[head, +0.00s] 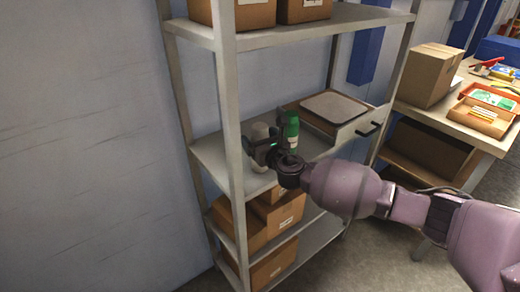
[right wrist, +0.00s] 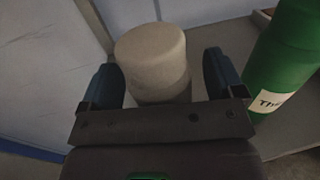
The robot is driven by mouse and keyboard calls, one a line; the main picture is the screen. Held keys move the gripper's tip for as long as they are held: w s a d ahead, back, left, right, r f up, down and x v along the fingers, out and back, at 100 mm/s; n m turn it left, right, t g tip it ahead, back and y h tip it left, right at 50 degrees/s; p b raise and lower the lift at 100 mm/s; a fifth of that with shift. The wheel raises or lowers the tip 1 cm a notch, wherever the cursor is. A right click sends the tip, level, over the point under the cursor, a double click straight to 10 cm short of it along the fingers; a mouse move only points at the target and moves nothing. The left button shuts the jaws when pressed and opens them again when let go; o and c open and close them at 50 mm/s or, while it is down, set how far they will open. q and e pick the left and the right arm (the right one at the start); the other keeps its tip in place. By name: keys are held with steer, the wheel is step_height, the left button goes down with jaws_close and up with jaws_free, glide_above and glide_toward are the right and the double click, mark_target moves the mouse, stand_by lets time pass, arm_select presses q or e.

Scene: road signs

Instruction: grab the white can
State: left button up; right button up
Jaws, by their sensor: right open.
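The white can (right wrist: 155,62) stands upright on the shelf and looks off-white in the right wrist view. In the head view the white can (head: 260,131) shows only in part, behind my right gripper. My right gripper (head: 268,148) reaches in over the middle shelf from the right. In the right wrist view, my right gripper (right wrist: 165,82) is open, with one dark finger on each side of the can. I cannot tell whether either finger touches it. My left gripper is not in view.
A green bottle (head: 291,130) with a white label stands close to the right of the can. A grey-lidded box (head: 335,108) sits further right on the same shelf (head: 212,152). A shelf post (head: 230,120) rises in front. Cardboard boxes (head: 283,212) fill the shelf below.

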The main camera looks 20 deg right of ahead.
steer(key=shift+c, duration=0.4)
steer(key=c, duration=1.2)
steer(key=shift+r, duration=0.15)
